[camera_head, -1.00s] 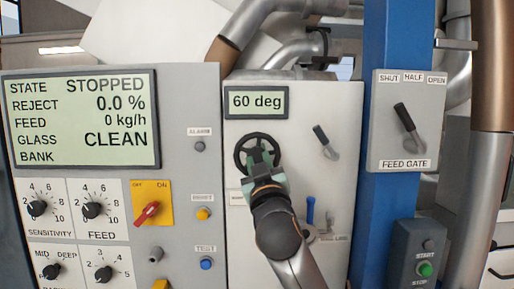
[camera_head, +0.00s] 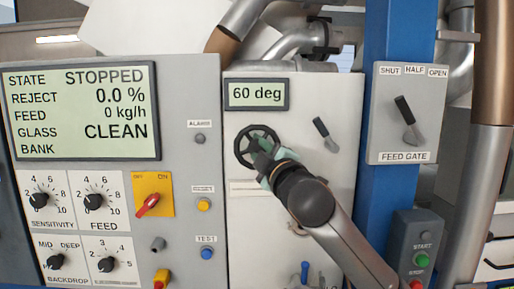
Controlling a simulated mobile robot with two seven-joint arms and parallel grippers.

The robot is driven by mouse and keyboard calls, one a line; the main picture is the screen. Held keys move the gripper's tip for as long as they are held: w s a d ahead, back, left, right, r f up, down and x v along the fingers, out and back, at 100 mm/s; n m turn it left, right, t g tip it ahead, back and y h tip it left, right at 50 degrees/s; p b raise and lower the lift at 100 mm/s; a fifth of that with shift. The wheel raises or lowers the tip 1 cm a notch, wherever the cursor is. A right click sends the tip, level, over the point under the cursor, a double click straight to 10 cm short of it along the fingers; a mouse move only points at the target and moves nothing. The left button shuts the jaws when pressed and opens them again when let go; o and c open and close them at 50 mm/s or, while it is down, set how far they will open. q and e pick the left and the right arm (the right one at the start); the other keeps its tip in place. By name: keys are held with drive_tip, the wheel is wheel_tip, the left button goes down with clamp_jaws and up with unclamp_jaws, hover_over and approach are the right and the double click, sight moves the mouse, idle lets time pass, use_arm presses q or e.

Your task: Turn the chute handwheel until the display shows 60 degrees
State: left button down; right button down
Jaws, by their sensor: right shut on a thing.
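The chute handwheel (camera_head: 243,135) is a black spoked wheel on the pale panel in the middle of the head view. My right gripper (camera_head: 264,150) is at the wheel's lower right, shut on it; the fingers hide part of the rim and hub. The display (camera_head: 257,94) above the wheel reads 60 deg. My left gripper is not in view.
A lever (camera_head: 324,133) is right of the wheel, and a blue-handled lever (camera_head: 304,270) is below my arm. A control panel (camera_head: 185,105) with a large screen reading STOPPED stands left.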

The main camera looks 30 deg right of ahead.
drive_tip(key=shift+f+n, duration=0.2)
drive_tip(key=shift+n, duration=0.2)
drive_tip(key=c, duration=1)
unclamp_jaws()
drive_tip(key=shift+r, duration=0.1)
drive_tip(key=shift+s, duration=0.15)
drive_tip(key=b+v, duration=0.4)
drive_tip(key=v, duration=0.8)
drive_tip(key=shift+b, duration=0.3)
drive_tip(key=shift+s, duration=0.15)
